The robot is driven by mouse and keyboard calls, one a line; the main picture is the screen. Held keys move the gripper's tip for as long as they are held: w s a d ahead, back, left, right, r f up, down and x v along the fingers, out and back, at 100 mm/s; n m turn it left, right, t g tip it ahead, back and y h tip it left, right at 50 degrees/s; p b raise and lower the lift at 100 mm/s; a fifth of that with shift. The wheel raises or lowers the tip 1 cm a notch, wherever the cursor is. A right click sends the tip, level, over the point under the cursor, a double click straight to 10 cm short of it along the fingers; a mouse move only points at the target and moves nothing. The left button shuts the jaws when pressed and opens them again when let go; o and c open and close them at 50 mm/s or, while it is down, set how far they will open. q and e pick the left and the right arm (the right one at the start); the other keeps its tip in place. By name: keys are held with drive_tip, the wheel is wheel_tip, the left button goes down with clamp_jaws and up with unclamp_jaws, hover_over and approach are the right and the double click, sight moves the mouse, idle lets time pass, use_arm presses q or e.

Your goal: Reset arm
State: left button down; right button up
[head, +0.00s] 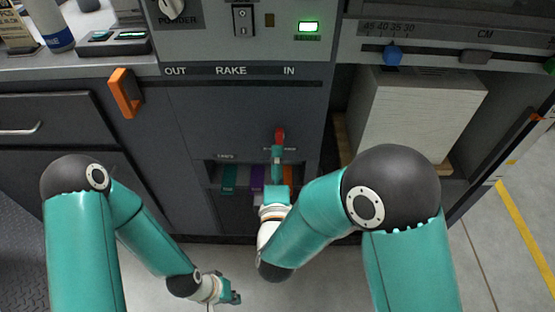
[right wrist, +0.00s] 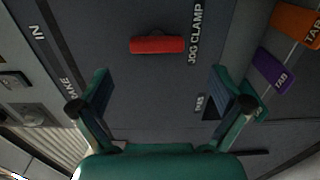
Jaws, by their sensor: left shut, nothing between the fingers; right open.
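My left gripper (head: 233,298) hangs low in front of the machine, over the floor, shut and empty. My right gripper (head: 277,155) is raised in front of the machine's dark panel, pointing at it, just below a red handle (head: 279,135) in the head view. In the right wrist view the right gripper (right wrist: 160,92) is open with nothing between its fingers. The red handle (right wrist: 157,44) lies beyond the fingertips there, apart from them, beside the label JOG CLAMP.
A recess below the handle holds a teal unit (head: 228,178), a purple unit (head: 257,178) and an orange unit (head: 289,180). An orange handle (head: 126,93) sticks out at the left. A pale block (head: 415,115) stands in the right bay. Floor is clear around the left gripper.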

idle(0.3)
drive_tip(key=w+d+f+m+g+h, duration=0.1)
drive_tip(key=d+f+g+h, duration=0.1)
drive_tip(key=d+f, duration=0.45)
drive_tip(key=w+d+f+m+g+h, duration=0.1)
drive_tip(key=d+f+m+h, duration=0.15)
drive_tip(key=d, duration=0.65)
drive_tip(key=s+d+f+m+g+y, duration=0.2)
drive_tip(key=s+f+m+g, duration=0.3)
drive_tip(key=f, duration=0.4)
drive_tip(key=s+d+f+m+g+y, duration=0.25)
drive_tip(key=s+f, duration=0.35)
drive_tip(key=f, duration=0.3)
drive_tip(key=s+a+f+m+g+y, duration=0.1)
drive_tip(key=s+a+m+g+y, duration=0.2)
drive_tip(key=s, duration=0.4)
drive_tip(key=s+a+f+m+g+y, duration=0.1)
drive_tip(key=s+a+f+m+g, duration=0.1)
drive_tip(key=s+a+m+g, duration=0.3)
wheel_tip(320, 180, up, 25)
drive_tip(key=s+d+m+t+p, duration=0.1)
drive_tip(key=p, duration=2.3)
drive_tip(key=shift+p, duration=0.4)
